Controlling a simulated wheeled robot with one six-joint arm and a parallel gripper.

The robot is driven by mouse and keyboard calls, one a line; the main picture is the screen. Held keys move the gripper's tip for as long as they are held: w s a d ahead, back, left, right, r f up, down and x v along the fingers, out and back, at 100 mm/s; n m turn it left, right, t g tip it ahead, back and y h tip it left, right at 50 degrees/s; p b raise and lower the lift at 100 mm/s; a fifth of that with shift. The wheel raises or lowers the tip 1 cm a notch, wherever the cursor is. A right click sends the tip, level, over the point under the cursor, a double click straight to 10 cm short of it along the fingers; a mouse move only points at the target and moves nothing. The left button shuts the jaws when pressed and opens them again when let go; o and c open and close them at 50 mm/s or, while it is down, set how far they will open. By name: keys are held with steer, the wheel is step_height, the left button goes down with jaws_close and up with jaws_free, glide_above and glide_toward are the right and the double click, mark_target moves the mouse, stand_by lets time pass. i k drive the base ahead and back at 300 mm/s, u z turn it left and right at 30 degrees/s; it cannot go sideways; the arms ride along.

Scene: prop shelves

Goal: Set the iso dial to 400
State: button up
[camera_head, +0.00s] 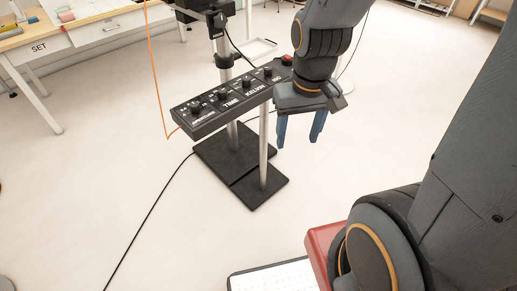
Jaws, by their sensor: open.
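The black control panel (225,103) stands on two grey posts and carries a row of dials. The labels read aperture, time, Kelvin and, nearest the right end, what looks like ISO. The ISO dial (268,72) is a small black knob; its pointer and scale numbers are too small to read. My gripper (297,137) hangs with its blue fingers pointing down, open, with nothing between them. In the picture it is just right of and below the panel's right end, apart from the ISO dial.
A red button (287,60) sits at the panel's right end, close to my arm. Black base plates (238,163) lie on the floor below the panel. An orange cable (153,80) hangs at the left. A table marked SET (36,46) stands back left. The pale floor around is mostly clear.

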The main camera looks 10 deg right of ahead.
mark_target(268, 70)
steer(key=u, duration=0.2)
steer(key=i, duration=0.85)
steer(key=u, duration=0.15)
